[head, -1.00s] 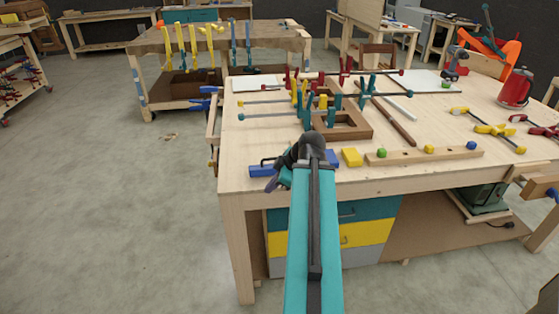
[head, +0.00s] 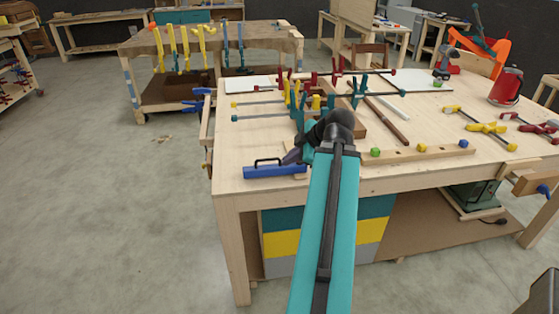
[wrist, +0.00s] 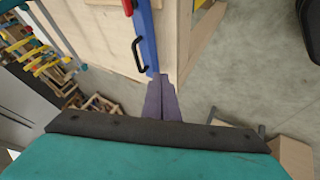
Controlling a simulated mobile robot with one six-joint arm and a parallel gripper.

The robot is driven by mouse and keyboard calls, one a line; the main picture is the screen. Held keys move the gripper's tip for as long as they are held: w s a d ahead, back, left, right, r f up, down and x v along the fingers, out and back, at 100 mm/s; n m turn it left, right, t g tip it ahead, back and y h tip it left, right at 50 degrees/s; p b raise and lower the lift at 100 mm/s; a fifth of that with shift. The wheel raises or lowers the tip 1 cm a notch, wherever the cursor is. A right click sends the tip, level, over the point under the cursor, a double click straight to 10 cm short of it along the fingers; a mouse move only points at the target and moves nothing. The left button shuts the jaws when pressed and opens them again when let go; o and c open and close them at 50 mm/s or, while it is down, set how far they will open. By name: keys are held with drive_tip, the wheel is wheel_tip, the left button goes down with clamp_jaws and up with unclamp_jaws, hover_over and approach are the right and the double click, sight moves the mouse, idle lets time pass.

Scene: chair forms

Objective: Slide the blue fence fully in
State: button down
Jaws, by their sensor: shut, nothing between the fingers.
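The blue fence (head: 275,172) is a long bar with a black handle, lying along the front left edge of the wooden workbench top (head: 232,150). In the wrist view the fence (wrist: 146,35) runs up and away from the fingers. My gripper (head: 292,157) is shut and empty, its purple fingers pointing left and down near the fence's right part. In the wrist view my gripper (wrist: 158,76) has its fingertips at the near end of the fence. I cannot tell whether they touch. My arm hides the area right of the fence in the head view.
A red canister (head: 506,86) stands at the far right.

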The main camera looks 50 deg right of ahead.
drive_tip(key=p, duration=0.3)
approach(275, 169)
drive_tip(key=shift+w+a+f, duration=1.25)
drive_tip(key=shift+a+f, duration=0.3)
drive_tip(key=shift+a, duration=0.55)
drive_tip(key=shift+w+d+r+p, duration=0.15)
drive_tip(key=shift+w+d+p, duration=0.25)
drive_tip(key=shift+w+d, duration=0.3)
drive_tip(key=shift+w+d+r+p, duration=0.1)
drive_tip(key=shift+w+d+p, duration=0.25)
drive_tip(key=shift+w+d, duration=0.35)
drive_tip(key=shift+w, duration=0.25)
drive_tip(key=w+d+b, duration=0.3)
drive_tip(key=w+d, duration=0.1)
drive_tip(key=w+d+b, duration=0.2)
drive_tip(key=w+d, duration=0.2)
drive_tip(key=w, duration=0.1)
drive_tip(key=w+d+b, duration=0.3)
drive_tip(key=w+d, duration=0.1)
drive_tip(key=w, duration=0.1)
drive_tip(key=shift+w+b, duration=0.15)
drive_tip(key=shift+b, duration=0.15)
drive_tip(key=shift+w+d+r, duration=0.1)
drive_tip(key=shift+w+d, duration=0.4)
drive_tip(key=shift+w, duration=0.1)
drive_tip(key=shift+b, duration=0.3)
